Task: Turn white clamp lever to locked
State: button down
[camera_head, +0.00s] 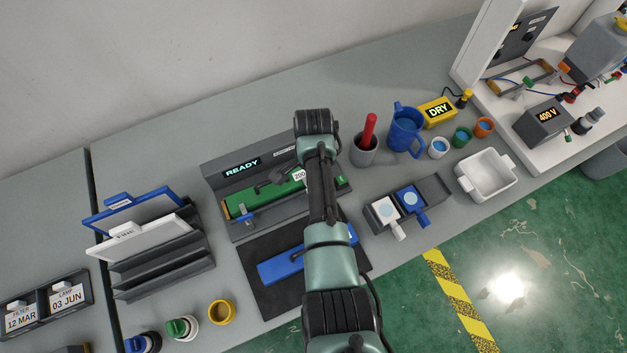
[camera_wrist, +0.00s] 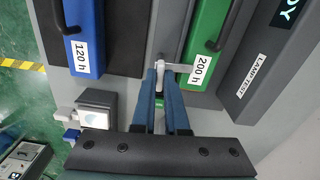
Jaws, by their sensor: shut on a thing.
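In the wrist view, the white clamp lever (camera_wrist: 182,66) is a small pale bar. It lies crosswise, its right end reaching over the edge of the green 200 h module (camera_wrist: 208,38). My gripper (camera_wrist: 160,80) has its two blue fingers close together around the lever's left end, shut on it. The green module (camera_head: 275,197) sits in the grey station with the READY display (camera_head: 241,168) in the head view. A blue lever (camera_head: 246,218) shows at the station's left end.
A blue 120 h module (camera_wrist: 84,40) lies on the dark mat (camera_head: 265,298) in front of the station. White and blue blocks (camera_head: 383,213) with levers stand to the right. A grey cup (camera_head: 364,152) with a red handle stands right of my arm.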

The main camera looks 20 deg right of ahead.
jog(key=shift+m, duration=0.6)
jog(key=c, duration=0.9)
grip_release()
jog(key=shift+c, duration=0.2)
notch_tip(320, 180, up, 13)
jog(key=b, duration=0.2)
